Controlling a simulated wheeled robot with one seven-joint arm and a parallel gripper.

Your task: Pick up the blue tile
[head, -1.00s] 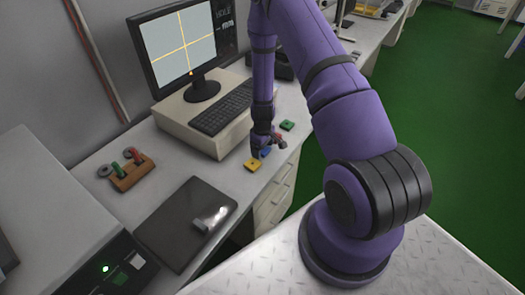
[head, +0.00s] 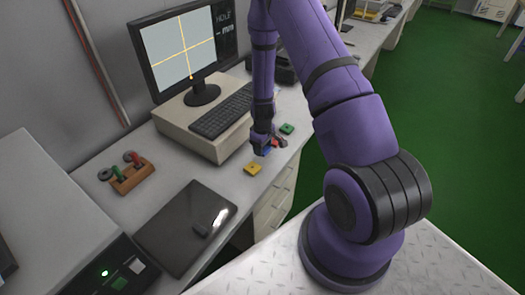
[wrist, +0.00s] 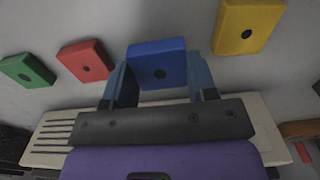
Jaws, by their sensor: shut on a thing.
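The blue tile (wrist: 157,62) is a square block with a dark hole in its middle. In the wrist view it sits between the two fingers of my gripper (wrist: 158,80), which is shut on it. In the head view the blue tile (head: 264,151) shows just below my gripper (head: 261,145), above the desk near its front edge. The size of the gap beneath it is hard to judge.
A yellow tile (head: 253,169) lies in front, and a red tile (head: 280,142) and a green tile (head: 287,128) lie behind. A keyboard (head: 222,108) is to the left. A wooden peg rack (head: 132,177) and a dark flat panel (head: 186,226) are farther left.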

